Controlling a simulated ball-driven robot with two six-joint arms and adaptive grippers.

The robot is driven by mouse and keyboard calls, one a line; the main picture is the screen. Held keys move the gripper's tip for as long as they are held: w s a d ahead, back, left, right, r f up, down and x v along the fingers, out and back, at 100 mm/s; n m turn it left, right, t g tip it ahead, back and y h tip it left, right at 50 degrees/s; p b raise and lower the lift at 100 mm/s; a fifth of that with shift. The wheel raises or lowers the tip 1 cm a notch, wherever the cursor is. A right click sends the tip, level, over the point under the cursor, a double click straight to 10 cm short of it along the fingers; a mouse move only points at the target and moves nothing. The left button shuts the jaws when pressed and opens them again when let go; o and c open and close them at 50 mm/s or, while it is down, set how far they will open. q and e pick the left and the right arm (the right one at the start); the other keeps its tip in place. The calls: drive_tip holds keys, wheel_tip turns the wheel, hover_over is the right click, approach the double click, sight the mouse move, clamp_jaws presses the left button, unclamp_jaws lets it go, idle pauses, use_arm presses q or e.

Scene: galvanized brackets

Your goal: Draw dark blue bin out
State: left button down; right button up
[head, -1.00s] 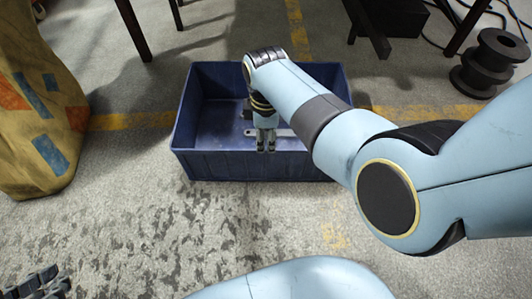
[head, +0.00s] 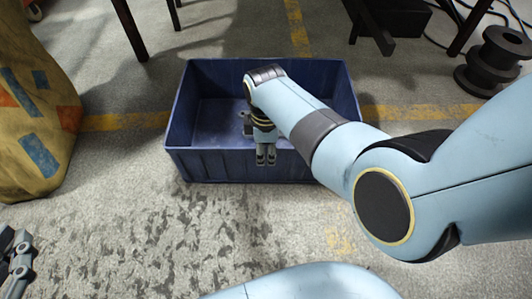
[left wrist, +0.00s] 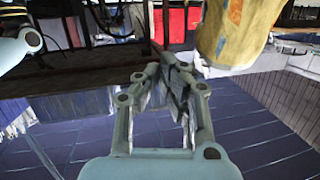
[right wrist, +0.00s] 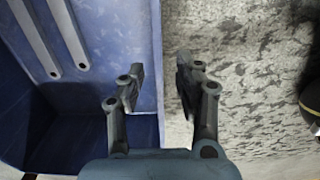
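The dark blue bin (head: 200,165) stands on the concrete floor, centre of the head view. My right gripper (head: 262,155) is at its near wall, about mid-length. In the right wrist view the right gripper (right wrist: 160,88) is open, with one finger inside the bin (right wrist: 90,110) and the other outside, the wall between them. Both fingers look apart from the wall. My left gripper (head: 15,258) is at the lower left of the head view, away from the bin. In the left wrist view the left gripper (left wrist: 167,85) looks shut and empty.
Galvanized strips (right wrist: 68,32) lie on the bin floor. A large patterned yellow bag (head: 35,120) stands left of the bin. Dark furniture legs (head: 130,30) stand behind it, and a black spool (head: 495,62) is at the back right. The near floor (head: 130,235) is clear.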

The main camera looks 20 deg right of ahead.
use_arm(q)
drive_tip(key=shift+w+d+r+t+h+b, duration=0.1)
drive_tip(key=shift+w+r+t, duration=0.35)
drive_tip(key=shift+r, duration=0.35)
drive_tip(key=shift+w+d+r+t+h+b, duration=0.1)
drive_tip(key=shift+w+r+t, duration=0.25)
drive_tip(key=shift+w+r, duration=0.35)
drive_tip(key=shift+w+d+r+t+h+b, duration=0.1)
drive_tip(key=shift+w+r+t, duration=0.3)
drive_tip(key=shift+r, duration=0.55)
use_arm(e)
drive_tip(key=shift+f, duration=0.55)
clamp_jaws()
